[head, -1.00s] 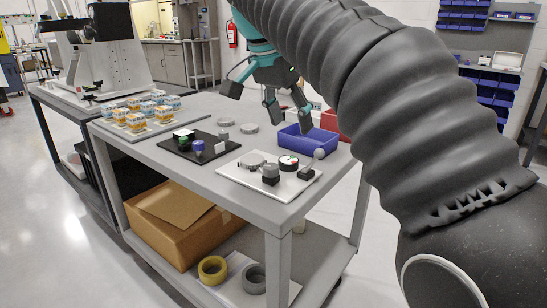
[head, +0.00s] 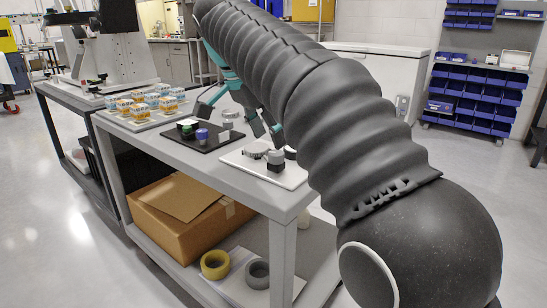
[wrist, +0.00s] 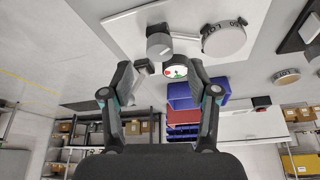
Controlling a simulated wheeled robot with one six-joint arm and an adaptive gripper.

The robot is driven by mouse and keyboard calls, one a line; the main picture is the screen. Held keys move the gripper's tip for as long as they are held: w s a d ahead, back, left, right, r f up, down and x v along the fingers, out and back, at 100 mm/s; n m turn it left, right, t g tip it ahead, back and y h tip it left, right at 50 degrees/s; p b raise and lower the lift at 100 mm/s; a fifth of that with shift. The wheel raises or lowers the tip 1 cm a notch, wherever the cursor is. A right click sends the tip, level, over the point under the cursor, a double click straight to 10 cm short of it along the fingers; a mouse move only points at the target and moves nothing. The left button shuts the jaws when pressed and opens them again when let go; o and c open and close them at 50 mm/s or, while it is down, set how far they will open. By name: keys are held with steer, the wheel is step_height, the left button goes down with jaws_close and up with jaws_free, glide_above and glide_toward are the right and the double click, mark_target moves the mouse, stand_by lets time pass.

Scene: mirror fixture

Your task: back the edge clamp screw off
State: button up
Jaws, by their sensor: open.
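A white plate (head: 288,178) on the grey cart carries the fixture parts; it also shows in the wrist view (wrist: 128,22). On it are a grey round part with marks on its rim (wrist: 223,40), a grey cylinder-topped part with a dark base (head: 276,161), also in the wrist view (wrist: 159,43), and a small dial with red and green marks (wrist: 175,71). I cannot tell which part is the edge clamp screw. My gripper (wrist: 155,84) is open and empty, apart from these parts. In the head view my gripper (head: 266,127) is above the cart, and my arm hides the plate's right side.
A black tray (head: 203,142) with small coloured parts lies left of the plate. A white tray (head: 138,121) of orange and blue boxes is farther left. Loose round discs (head: 228,114) lie behind. Blue (wrist: 196,92) and red bins (wrist: 183,119) show past the fingers in the wrist view.

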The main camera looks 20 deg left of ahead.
mark_target(276, 152)
steer(key=shift+b+x, duration=0.5)
steer(key=shift+x, duration=1.7)
jaws_close()
